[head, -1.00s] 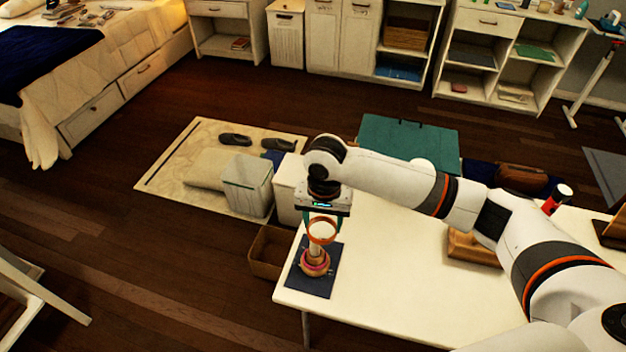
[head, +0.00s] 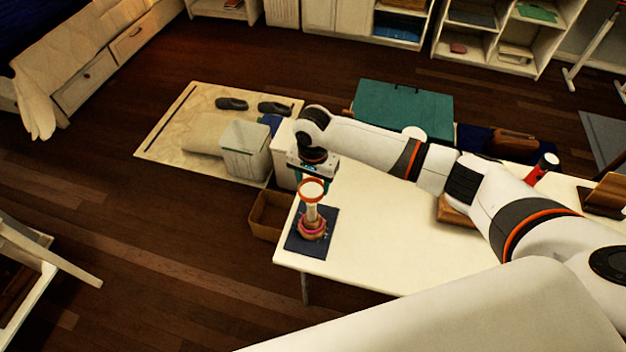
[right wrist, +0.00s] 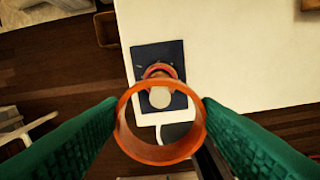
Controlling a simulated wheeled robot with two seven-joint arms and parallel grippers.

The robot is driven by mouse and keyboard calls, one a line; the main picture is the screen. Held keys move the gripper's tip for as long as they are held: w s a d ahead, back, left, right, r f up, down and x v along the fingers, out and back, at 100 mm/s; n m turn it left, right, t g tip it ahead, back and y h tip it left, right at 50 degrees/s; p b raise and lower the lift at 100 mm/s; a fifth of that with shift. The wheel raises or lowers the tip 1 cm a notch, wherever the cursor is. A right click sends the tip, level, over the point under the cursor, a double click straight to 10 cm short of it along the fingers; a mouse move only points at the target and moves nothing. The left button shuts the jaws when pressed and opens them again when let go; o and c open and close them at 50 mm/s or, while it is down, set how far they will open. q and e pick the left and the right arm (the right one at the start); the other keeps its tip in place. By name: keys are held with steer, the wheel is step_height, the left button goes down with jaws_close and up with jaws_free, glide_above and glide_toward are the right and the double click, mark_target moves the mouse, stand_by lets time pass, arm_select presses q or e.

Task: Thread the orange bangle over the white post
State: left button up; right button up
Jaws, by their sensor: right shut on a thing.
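The orange bangle (head: 312,185) is held flat in my right gripper (head: 313,176), whose green fingers close on its two sides. In the right wrist view, the bangle (right wrist: 120,128) sits between the fingertips (right wrist: 160,122). The white post (head: 311,213) stands upright on a round tan base with pinkish rings around it. The bangle appears at or just above the post's top; the exact height gap is hard to tell. In the right wrist view, the post's rounded white top (right wrist: 159,97) shows inside the bangle's opening, near its far rim. My left gripper is out of view.
The post stands on a dark blue mat (head: 297,243) near the left end of the white table (head: 375,255). A brown box (head: 268,222) is on the floor beside that end. A wooden item (head: 455,211) and a red-and-black cylinder (head: 541,169) lie farther right.

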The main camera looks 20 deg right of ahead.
steer(key=shift+f+b, duration=2)
steer(key=shift+f, duration=1.6)
steer(key=o, duration=1)
step_height(320, 180, up, 12)
steer(key=b, duration=0.1)
